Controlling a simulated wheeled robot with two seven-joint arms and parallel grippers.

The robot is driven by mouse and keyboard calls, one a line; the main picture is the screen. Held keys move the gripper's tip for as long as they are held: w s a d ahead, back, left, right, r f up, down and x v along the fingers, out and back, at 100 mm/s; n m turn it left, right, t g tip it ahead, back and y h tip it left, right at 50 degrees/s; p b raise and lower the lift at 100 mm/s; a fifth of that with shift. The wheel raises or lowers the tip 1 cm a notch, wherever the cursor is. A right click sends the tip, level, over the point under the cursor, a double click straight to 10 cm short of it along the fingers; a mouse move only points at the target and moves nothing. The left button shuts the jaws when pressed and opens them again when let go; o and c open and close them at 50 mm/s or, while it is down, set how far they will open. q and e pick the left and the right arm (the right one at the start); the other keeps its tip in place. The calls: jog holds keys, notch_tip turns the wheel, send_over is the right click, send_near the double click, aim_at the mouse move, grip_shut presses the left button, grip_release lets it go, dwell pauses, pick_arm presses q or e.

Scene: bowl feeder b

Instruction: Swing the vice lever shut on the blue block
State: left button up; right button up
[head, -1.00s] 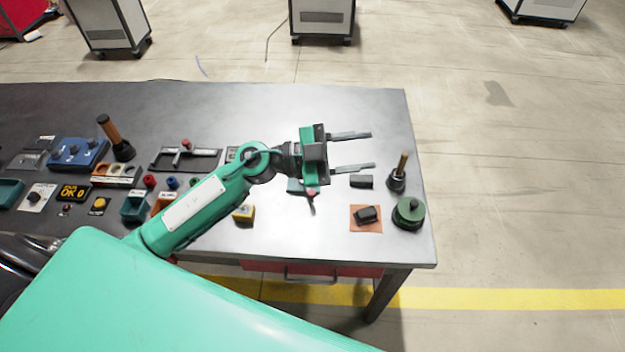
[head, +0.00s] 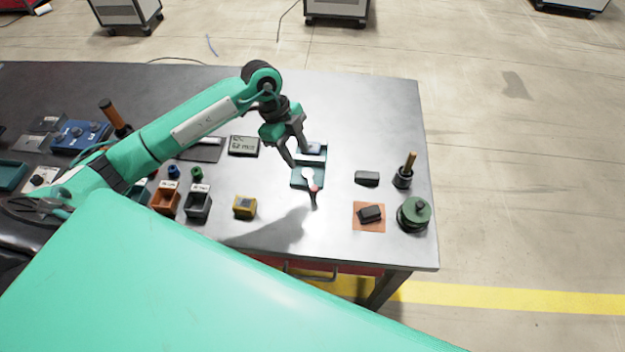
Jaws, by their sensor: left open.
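The vice (head: 299,183) is a small teal fixture on the right half of the bench. Its pale lever (head: 309,176) ends in a red and dark handle (head: 314,192) that points toward the bench's front edge. The blue block (head: 315,148) looks like the small bluish piece at the far side of the vice, partly covered by a finger. My left gripper (head: 299,158) points down over the vice, open, with its fingers apart. I cannot tell whether a finger touches the vice. My right gripper is not in view.
A yellow box (head: 244,207) lies left of the vice. A dark block (head: 367,178), an orange mat (head: 361,228) with a black piece, a green round part (head: 413,215) and a wooden-handled tool (head: 409,163) stand to the right. Bins (head: 197,205) and a display (head: 243,145) are at left.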

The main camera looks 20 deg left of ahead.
aim_at(313, 187)
pick_arm(q)
jog(key=p+x, duration=0.2)
jog(key=x, duration=0.9)
jog(key=shift+d+f+p, duration=0.2)
jog(key=shift+f+p, duration=0.1)
jog(key=shift+p, duration=0.05)
jog(key=shift+c, duration=0.2)
jog(key=c, duration=0.9)
jog(key=shift+o, duration=0.2)
jog(key=shift+a, duration=0.15)
